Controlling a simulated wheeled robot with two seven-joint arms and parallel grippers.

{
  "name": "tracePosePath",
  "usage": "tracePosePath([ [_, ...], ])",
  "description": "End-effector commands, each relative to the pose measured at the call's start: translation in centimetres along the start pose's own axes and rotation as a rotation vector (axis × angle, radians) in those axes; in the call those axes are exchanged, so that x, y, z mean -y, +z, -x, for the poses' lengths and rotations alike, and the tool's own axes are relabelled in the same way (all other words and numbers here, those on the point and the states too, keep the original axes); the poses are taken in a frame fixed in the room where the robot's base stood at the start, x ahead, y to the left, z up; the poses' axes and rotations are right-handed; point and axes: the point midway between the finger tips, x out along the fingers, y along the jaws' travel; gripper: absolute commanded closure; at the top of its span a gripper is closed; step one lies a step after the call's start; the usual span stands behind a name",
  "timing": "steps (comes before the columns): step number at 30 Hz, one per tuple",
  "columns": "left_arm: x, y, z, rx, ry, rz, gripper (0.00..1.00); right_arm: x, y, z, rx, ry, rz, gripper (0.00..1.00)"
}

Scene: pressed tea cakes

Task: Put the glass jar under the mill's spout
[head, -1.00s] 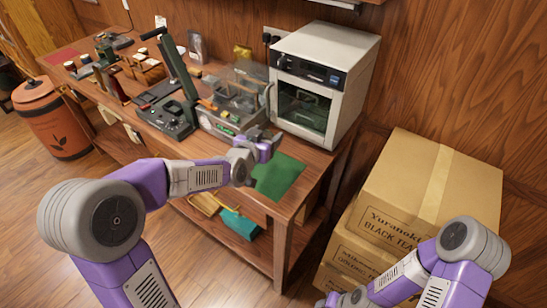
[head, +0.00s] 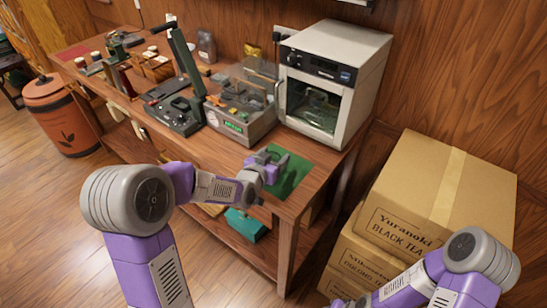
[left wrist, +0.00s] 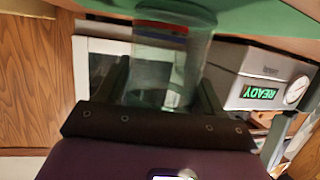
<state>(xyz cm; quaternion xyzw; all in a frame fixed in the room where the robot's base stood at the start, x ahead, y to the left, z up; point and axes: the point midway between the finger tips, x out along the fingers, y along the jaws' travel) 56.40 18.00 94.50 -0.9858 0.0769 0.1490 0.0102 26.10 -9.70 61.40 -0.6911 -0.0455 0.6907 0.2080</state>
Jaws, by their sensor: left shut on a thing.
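My left gripper (head: 268,166) is over the green mat (head: 291,176) at the right end of the bench. In the left wrist view its fingers (left wrist: 165,90) are shut on a clear glass jar (left wrist: 168,62), with red and blue bands showing on or through the glass. That view looks turned over, with the mat at the top edge. I cannot tell whether the jar touches the mat. The jar is hard to make out in the head view. I cannot single out the mill or its spout with certainty. My right gripper (head: 347,302) is barely visible at the bottom edge.
A grey machine with a lit READY display (head: 233,126) stands left of the mat, beside a dark green lever machine (head: 176,112). A white oven (head: 325,85) stands behind the mat. Small items fill the bench's far left. Cardboard boxes (head: 430,195) stand at the right.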

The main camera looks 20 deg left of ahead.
Motion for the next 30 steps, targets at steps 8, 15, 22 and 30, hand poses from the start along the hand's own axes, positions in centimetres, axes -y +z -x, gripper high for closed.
tracePosePath([
  [8,0.0,0.2,-0.1,0.000,0.000,0.000,0.08,-0.1,0.0,-0.3,0.000,0.000,0.000,0.57],
  [15,0.0,0.2,-0.1,0.000,0.000,0.000,0.08,-0.1,0.0,-0.2,0.000,0.000,0.000,0.57],
  [22,0.0,-0.2,1.3,-0.001,-0.001,0.000,0.08,0.1,0.0,0.3,0.000,0.000,0.000,0.57],
  [30,0.1,-0.3,7.2,-0.002,-0.002,0.001,0.08,0.4,0.1,1.0,0.000,0.000,0.000,0.57],
])
